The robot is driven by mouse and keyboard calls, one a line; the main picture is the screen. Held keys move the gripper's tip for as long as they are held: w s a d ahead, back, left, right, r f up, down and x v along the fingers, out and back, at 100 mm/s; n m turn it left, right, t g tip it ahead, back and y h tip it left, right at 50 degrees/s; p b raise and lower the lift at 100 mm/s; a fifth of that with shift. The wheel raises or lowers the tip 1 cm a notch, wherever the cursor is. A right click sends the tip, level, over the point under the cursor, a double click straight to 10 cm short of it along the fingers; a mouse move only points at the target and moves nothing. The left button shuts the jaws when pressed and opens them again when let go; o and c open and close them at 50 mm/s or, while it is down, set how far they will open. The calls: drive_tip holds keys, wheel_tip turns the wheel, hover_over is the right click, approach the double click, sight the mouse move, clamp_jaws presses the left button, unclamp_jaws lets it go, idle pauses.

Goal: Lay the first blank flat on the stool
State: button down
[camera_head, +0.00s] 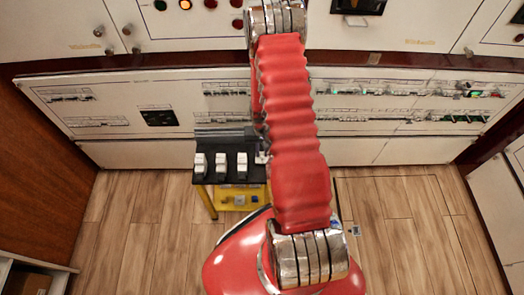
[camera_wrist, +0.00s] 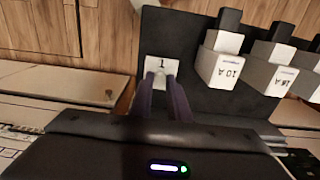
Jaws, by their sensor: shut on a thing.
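A small white square blank (camera_wrist: 160,70) marked "1" shows in the wrist view at the fingertips of my gripper (camera_wrist: 166,88). My gripper is shut on a small grey knob on its face. The blank is over the left part of the stool's black top (camera_wrist: 182,25); I cannot tell if it touches. In the head view the stool (camera_head: 258,176) has a black top and yellow legs. The blank shows as a pale spot (camera_head: 262,156) at its right end. My arm hides most of the gripper there.
Several white breakers stand in a row on the stool, one marked 10 A (camera_wrist: 222,68). Small pale pieces (camera_head: 240,199) lie on its yellow lower shelf. A wide white panel (camera_head: 160,105) stands behind. Wooden floor (camera_head: 400,225) is free to the right.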

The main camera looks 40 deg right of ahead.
drive_tip(key=shift+f, duration=0.6)
drive_tip(key=c, duration=1.6)
unclamp_jaws()
wheel_tip(320, 180, up, 14)
drive_tip(key=shift+f, duration=0.2)
idle(0.5)
